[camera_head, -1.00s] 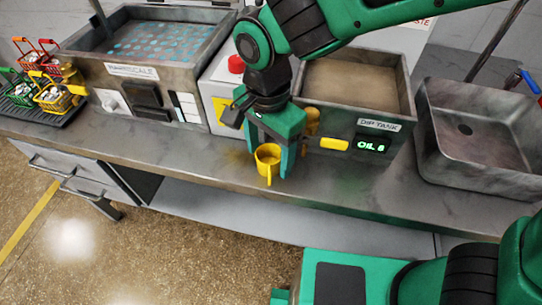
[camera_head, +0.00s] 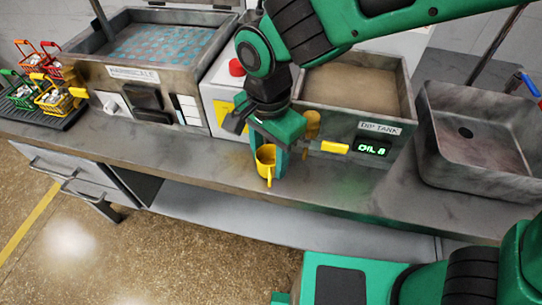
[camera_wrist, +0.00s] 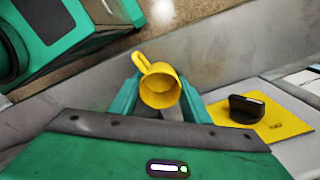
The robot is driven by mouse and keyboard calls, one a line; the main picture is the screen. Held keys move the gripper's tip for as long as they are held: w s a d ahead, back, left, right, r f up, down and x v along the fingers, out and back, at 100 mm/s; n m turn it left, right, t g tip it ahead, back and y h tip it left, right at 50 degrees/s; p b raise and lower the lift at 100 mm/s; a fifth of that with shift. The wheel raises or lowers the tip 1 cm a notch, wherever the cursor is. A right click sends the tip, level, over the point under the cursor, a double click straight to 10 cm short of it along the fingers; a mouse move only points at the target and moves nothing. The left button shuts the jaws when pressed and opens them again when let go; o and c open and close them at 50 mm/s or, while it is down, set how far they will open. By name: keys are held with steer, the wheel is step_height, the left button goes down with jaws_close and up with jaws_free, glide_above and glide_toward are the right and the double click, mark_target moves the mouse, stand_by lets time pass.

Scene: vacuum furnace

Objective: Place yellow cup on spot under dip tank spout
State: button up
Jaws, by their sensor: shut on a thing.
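The yellow cup (camera_head: 265,158) is held by my gripper (camera_head: 268,160) just above or at the front part of the counter, left of the dip tank's front. In the wrist view the cup (camera_wrist: 160,88) sits between the two green fingers of my gripper (camera_wrist: 162,92), with its handle toward the upper left. The dip tank (camera_head: 385,107) is a metal tank with an "OIL 8" display. I cannot tell whether the cup touches the counter. The spot under the spout is not clearly visible.
A yellow lever (camera_head: 334,147) sticks out beside the display. A sink (camera_head: 480,140) is at right. A tank with a blue-dotted bath (camera_head: 150,45) and a tray of small baskets (camera_head: 45,122) are at left. The counter's front edge runs close by the cup.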

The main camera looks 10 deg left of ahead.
mark_target(269, 154)
steer(key=shift+r, duration=0.5)
step_height(269, 154, up, 3)
steer(key=shift+f, duration=0.2)
steer(key=s+a+r, duration=0.5)
steer(key=s+r, duration=0.2)
steer(key=s, duration=0.3)
steer(key=shift+s+a, duration=0.15)
steer(key=shift+s, duration=0.15)
